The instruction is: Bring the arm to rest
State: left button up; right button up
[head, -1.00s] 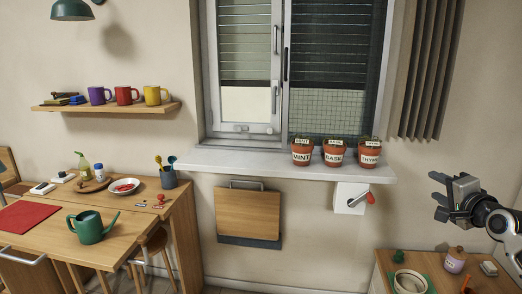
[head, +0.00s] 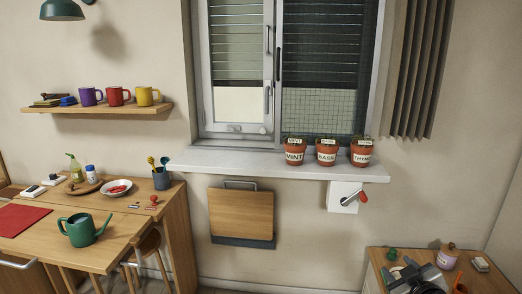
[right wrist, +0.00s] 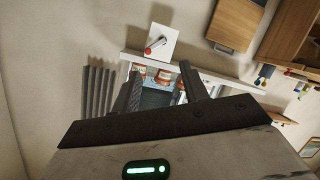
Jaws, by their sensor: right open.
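My right gripper (head: 412,274) is low at the right of the head view, in front of the small wooden cabinet (head: 376,261) and hiding part of its top. In the right wrist view its two dark fingers (right wrist: 161,76) stand apart with nothing held between them. The window sill (right wrist: 215,77) and terracotta pots show beyond the fingers there. My left gripper is in neither view.
On the cabinet are a purple-labelled jar (head: 446,257), a green object (head: 391,254) and a pale block (head: 480,264). A wall box with a red-handled crank (head: 343,197) hangs below the sill (head: 280,165). Three herb pots (head: 326,153) stand on the sill.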

jog(key=s+a+f+g+y, duration=0.1)
jog(key=s+a+f, duration=0.3)
jog(key=s, duration=0.5)
jog(key=s+a+f+m+g+y, duration=0.1)
jog(key=s+a+f+g, duration=0.1)
jog(key=s+a+f, duration=0.3)
jog(key=s+a+f+m+g+y, duration=0.1)
jog(key=s+a+f, duration=0.3)
jog(key=s+a, duration=0.6)
jog(key=s, duration=0.3)
jog(key=shift+a+f+y, duration=0.15)
jog(key=shift+a+y, duration=0.25)
